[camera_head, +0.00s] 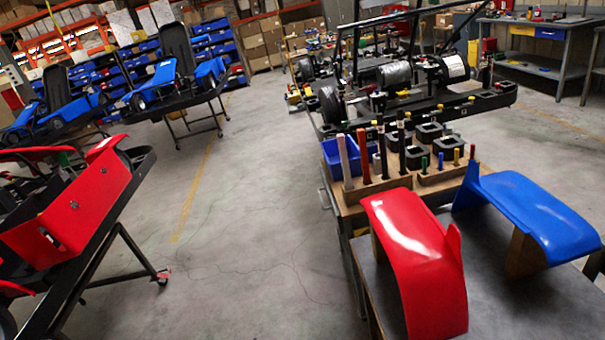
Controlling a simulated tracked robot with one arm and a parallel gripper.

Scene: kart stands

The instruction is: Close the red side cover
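At the left edge, a kart with red bodywork sits on a dark wheeled stand (125,235). Its red side cover (85,205) is a broad panel along the side facing me, with small dark fasteners. I cannot tell clearly whether it is open or shut. Dark kart parts show behind and above it, and the kart's left part is cut off. Another red body panel (418,255) lies on the bench at the right, apart from the kart. My gripper is not in view.
The grey bench (490,280) also holds a blue panel (525,210). Behind it, a wooden rack (395,182) holds several coloured rods, near a blue bin (340,155). Blue karts (165,80) stand at the back left. The concrete floor (250,220) between stand and bench is clear.

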